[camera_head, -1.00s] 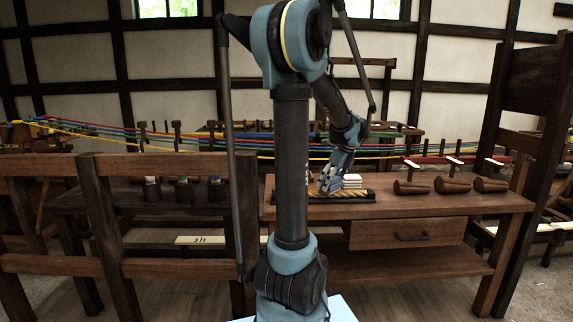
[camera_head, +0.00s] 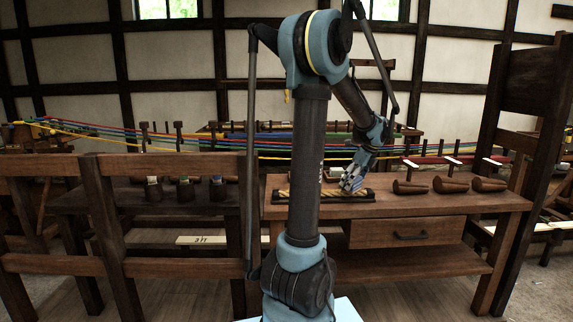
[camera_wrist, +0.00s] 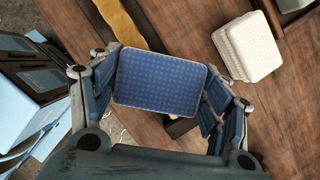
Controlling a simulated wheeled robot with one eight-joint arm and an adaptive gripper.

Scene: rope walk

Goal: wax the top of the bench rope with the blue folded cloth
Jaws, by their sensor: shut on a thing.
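The blue folded cloth (camera_wrist: 158,80) shows flat and square-on in the wrist view. My gripper (camera_wrist: 158,95) is shut on it, with a finger at each side edge. In the head view my gripper (camera_head: 350,185) is low at the bench rope's right end. The yellow bench rope (camera_head: 332,193) lies in a dark holder on the bench. In the wrist view the rope (camera_wrist: 122,20) runs from the top edge to behind the cloth, which hides its nearer part. I cannot tell whether the cloth touches the rope.
A stack of white folded cloths (camera_wrist: 248,47) lies on the bench right of the blue cloth. Several dark wooden mallets (camera_head: 450,185) lie on the bench (camera_head: 480,203) to the right. Coloured strands (camera_head: 220,143) stretch behind. A dark wooden frame (camera_head: 170,160) stands at front left.

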